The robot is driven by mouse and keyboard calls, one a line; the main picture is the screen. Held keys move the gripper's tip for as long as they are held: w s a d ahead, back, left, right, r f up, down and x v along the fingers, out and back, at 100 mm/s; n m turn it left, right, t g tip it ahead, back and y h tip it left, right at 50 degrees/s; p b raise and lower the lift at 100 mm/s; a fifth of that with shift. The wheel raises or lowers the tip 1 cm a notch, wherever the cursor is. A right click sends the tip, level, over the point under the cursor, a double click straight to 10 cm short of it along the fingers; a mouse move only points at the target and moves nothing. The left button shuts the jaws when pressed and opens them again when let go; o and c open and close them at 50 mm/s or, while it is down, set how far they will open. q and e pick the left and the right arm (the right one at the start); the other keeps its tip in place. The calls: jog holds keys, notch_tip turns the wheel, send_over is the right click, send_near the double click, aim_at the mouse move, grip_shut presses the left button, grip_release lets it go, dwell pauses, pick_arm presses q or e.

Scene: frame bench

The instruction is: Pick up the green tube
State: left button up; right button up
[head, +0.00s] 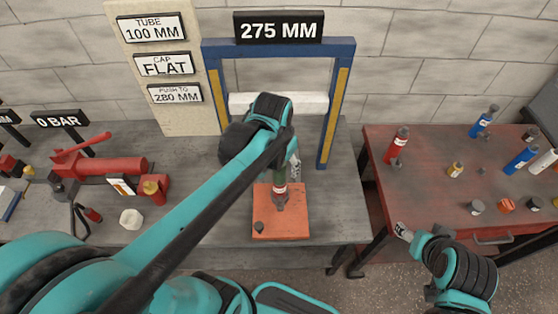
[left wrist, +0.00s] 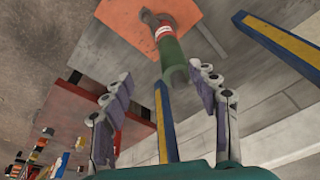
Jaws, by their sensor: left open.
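The green tube (head: 281,175) stands on the orange plate (head: 295,228) under the blue frame, partly hidden by my left arm in the head view. In the left wrist view the green tube (left wrist: 172,52) has a red and white band, and its near end lies in the gap between my fingertips, closer to the right finger. My left gripper (left wrist: 161,74) is open, with a finger on each side of the tube's line and none seen touching it. My right gripper (head: 402,231) is low at the right, near the red table's front corner; its jaw opening is unclear.
A red pump-like tool (head: 100,168) and a white cap (head: 131,219) are on the bench's left. A red table (head: 430,190) at right holds red, blue and yellow tubes.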

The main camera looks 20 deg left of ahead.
aim_at(282, 163)
pick_arm(q)
jog(key=w, duration=0.1)
jog(key=g, duration=0.1)
jog(key=w+f+p, duration=0.1)
jog(key=shift+w+a+m+g, duration=0.3)
jog(key=shift+w+g, duration=0.05)
jog(key=shift+g, duration=0.05)
jog(key=shift+w+a+f+g, duration=0.2)
jog(key=shift+w+f+g, duration=0.1)
jog(key=shift+f, duration=0.15)
notch_tip(282, 163, down, 3)
jog(key=shift+r+b, duration=0.2)
jog(key=shift+b, duration=0.4)
jog(key=f+b, duration=0.1)
jog(key=f, duration=0.1)
jog(key=a+f+b, duration=0.1)
jog(key=f, duration=0.1)
jog(key=shift+s+f, duration=0.15)
jog(key=shift+f, duration=0.5)
jog(key=shift+r, duration=0.1)
jog(key=shift+c, duration=0.5)
grip_shut()
pick_arm(e)
jog(key=shift+d+f, duration=0.1)
jog(key=shift+f, duration=0.7)
